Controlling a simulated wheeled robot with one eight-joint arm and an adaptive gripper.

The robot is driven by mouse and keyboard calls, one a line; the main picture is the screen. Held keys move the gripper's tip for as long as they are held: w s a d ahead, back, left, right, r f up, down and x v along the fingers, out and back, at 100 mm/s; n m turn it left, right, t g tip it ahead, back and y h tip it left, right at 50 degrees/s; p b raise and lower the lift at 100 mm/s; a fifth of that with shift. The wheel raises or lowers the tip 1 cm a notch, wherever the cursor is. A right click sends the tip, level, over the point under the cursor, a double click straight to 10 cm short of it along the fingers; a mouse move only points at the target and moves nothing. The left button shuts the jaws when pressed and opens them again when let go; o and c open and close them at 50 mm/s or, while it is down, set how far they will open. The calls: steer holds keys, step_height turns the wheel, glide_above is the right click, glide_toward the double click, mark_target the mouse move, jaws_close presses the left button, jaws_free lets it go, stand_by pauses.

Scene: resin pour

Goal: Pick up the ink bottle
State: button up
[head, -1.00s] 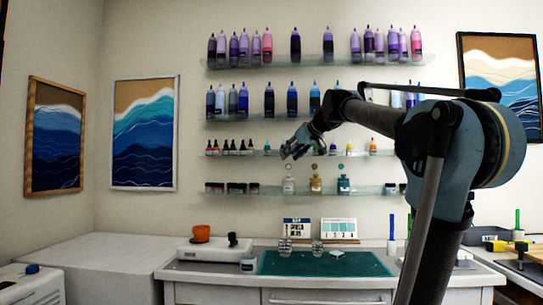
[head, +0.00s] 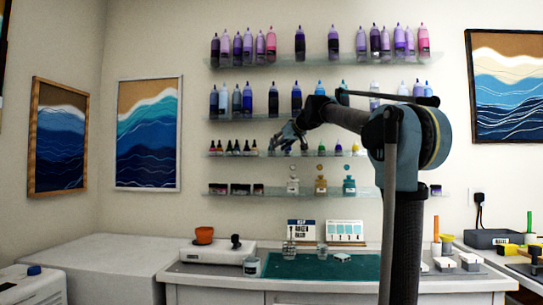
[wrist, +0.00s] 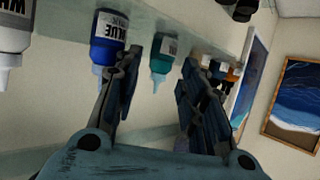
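Small ink bottles stand on the third shelf; the dark dropper bottles (head: 233,147) show at its left in the head view. My gripper (head: 289,146) is in front of this shelf, right of them, and hides part of the row. The wrist view looks upside down. There my gripper (wrist: 160,62) is open, with a teal bottle (wrist: 163,57) showing in the gap between its fingers. A bottle labelled blue (wrist: 108,40) is beside the left finger. Nothing is held. I cannot tell which bottle is the one meant.
A white bottle (wrist: 14,30) is at the wrist view's left edge. Shelves above and below hold larger bottles (head: 300,45) and jars (head: 320,187). The bench below has a green mat (head: 300,270) with clear cups (head: 290,250).

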steer(key=shift+r+x, duration=0.2)
steer(key=shift+x, duration=3.25)
steer(key=shift+a, duration=0.1)
steer(key=shift+c, duration=0.6)
steer(key=c, duration=0.7)
